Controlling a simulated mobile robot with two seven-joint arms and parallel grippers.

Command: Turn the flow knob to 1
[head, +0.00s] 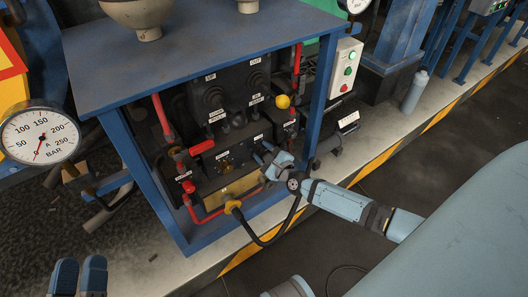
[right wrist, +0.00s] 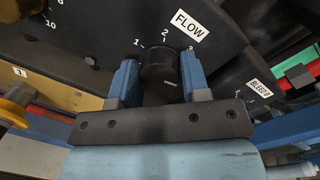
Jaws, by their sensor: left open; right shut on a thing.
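The black flow knob (right wrist: 160,62) is on a dark panel under the white FLOW label (right wrist: 179,25) in the right wrist view. Number marks, including a 1 to the upper left and a 2 at the top, stand around it. I cannot tell which mark it points to. My right gripper (right wrist: 160,78) is shut on the knob, with one blue finger on each side. In the head view my right gripper (head: 264,157) is at the panel front and hides the knob. My left gripper (head: 79,279) is open and empty at the bottom left, far from the panel.
A blue frame (head: 180,48) surrounds the panel. A BLEED B label (right wrist: 260,88) is to the right. A pressure gauge (head: 40,134) stands at the left.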

